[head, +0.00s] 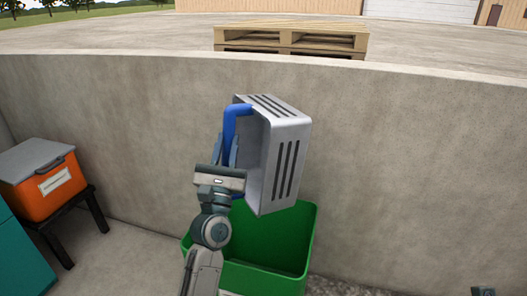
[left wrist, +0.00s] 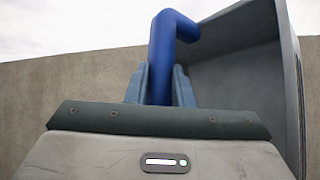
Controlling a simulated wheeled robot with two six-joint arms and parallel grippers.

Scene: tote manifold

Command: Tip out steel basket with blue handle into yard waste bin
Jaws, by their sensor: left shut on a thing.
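The steel basket (head: 284,150) has slotted grey sides and a blue handle (head: 231,122). It is tilted onto its side above the green yard waste bin (head: 290,240), with its open side turned left towards my arm. My left gripper (head: 232,152) is shut on the blue handle. In the left wrist view the fingers (left wrist: 160,84) close around the handle (left wrist: 164,50), and the inside of the basket (left wrist: 240,75) that shows looks empty. The bin stands open below, and the part of its inside that I see looks empty. A bit of my right arm shows at the bottom right; its gripper is not clear.
A concrete wall (head: 400,140) runs close behind the bin. A wooden pallet (head: 290,38) lies beyond the wall's top. An orange box with a grey lid (head: 50,190) sits on a dark stand at the left. A teal container (head: 20,260) is at the lower left.

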